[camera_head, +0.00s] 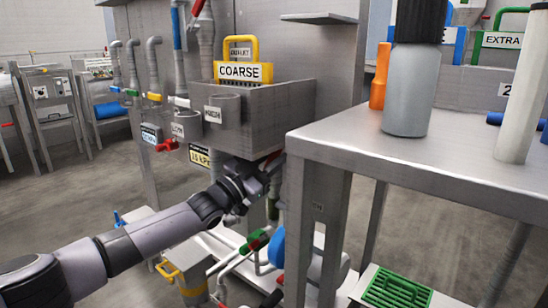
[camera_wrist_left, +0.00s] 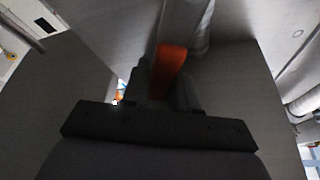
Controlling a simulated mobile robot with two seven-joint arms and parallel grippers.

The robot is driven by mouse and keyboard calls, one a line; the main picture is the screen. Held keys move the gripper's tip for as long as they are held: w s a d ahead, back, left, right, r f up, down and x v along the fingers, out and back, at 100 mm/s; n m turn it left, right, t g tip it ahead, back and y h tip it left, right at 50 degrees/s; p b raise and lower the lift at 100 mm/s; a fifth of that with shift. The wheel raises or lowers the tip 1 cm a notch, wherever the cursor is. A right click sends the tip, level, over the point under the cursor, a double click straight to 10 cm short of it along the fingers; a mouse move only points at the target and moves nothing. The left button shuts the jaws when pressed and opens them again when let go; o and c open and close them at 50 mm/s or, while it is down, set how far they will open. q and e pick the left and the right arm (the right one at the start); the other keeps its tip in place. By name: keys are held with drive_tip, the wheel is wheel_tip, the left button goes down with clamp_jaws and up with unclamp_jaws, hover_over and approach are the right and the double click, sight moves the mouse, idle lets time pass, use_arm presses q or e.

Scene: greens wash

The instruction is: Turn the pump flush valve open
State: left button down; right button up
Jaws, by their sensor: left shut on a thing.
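My left arm reaches in from the left, and my left gripper (camera_head: 268,163) is below the grey basin, close to the near table's left edge. In the left wrist view the gripper (camera_wrist_left: 168,92) is shut on an orange-red lever (camera_wrist_left: 167,70) that stands between its fingers. The lever looks like a valve handle. A pale pipe (camera_wrist_left: 198,28) runs just beyond it. In the head view the gripper and table corner mostly hide the lever, and I cannot tell how far it is turned. My right gripper is not in view.
The grey basin (camera_head: 237,125) with a yellow-handled COARSE sign (camera_head: 243,72) hangs over the gripper. A red-handled valve (camera_head: 167,146) is to its left. Pipes and a green-and-red valve (camera_head: 255,242) lie below.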

use_arm(q)
drive_tip(key=shift+w+a+r+n+t, duration=0.1)
drive_tip(key=shift+a+n+t, duration=0.1)
drive_tip(key=shift+n, duration=0.15)
drive_tip(key=shift+w+a+r+n+t, duration=0.1)
drive_tip(key=shift+n+t, duration=0.1)
drive_tip(key=shift+n, duration=0.15)
drive_tip(key=shift+w+p, duration=0.1)
drive_tip(key=shift+p, duration=0.2)
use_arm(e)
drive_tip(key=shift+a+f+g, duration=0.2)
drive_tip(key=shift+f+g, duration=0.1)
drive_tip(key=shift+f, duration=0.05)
use_arm(q)
drive_tip(key=c, duration=1)
unclamp_jaws()
drive_tip(key=shift+o, duration=0.2)
drive_tip(key=shift+a, duration=0.1)
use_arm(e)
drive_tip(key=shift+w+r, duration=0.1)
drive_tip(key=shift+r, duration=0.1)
